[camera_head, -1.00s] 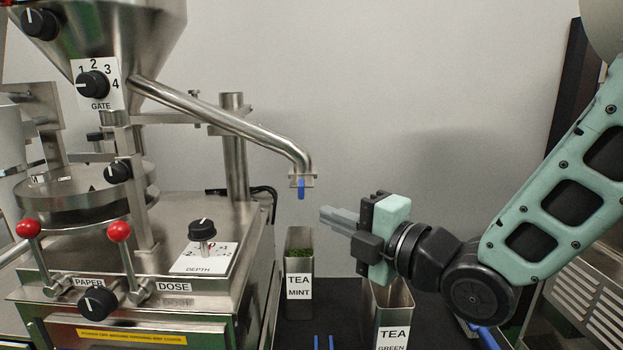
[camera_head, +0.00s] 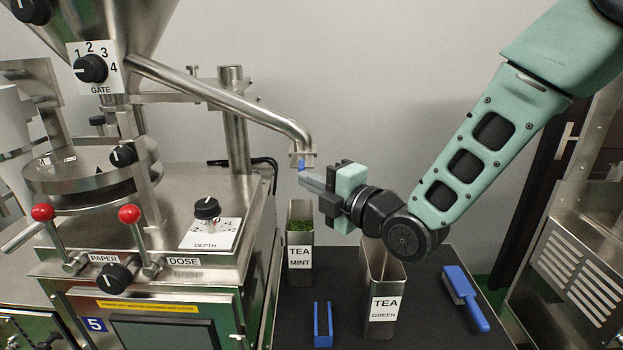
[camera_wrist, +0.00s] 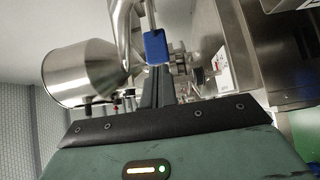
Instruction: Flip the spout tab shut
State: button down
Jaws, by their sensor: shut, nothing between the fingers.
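The blue spout tab (camera_head: 301,164) sits at the end of the steel spout pipe (camera_head: 245,112). In the wrist view the blue tab (camera_wrist: 155,47) is right at the tips of my fingers and hides part of the pipe end behind it. My gripper (camera_head: 302,177) is shut and empty, pointing left. Its fingertips are at the tab's lower part, in front of or against it; I cannot tell whether they touch. The tab's lower end is partly hidden by the fingertips in the head view.
The tea mint tin (camera_head: 300,265), holding green leaves, and the tea green tin (camera_head: 383,305) stand below on a dark mat. A blue holder (camera_head: 322,325) and a blue-handled brush (camera_head: 466,297) lie there too. The steel machine (camera_head: 150,280) fills the left.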

jog(key=w+b, duration=0.2)
jog(key=w, duration=0.2)
jog(key=shift+d+r, duration=0.1)
jog(key=shift+d, duration=0.05)
dwell(0.4)
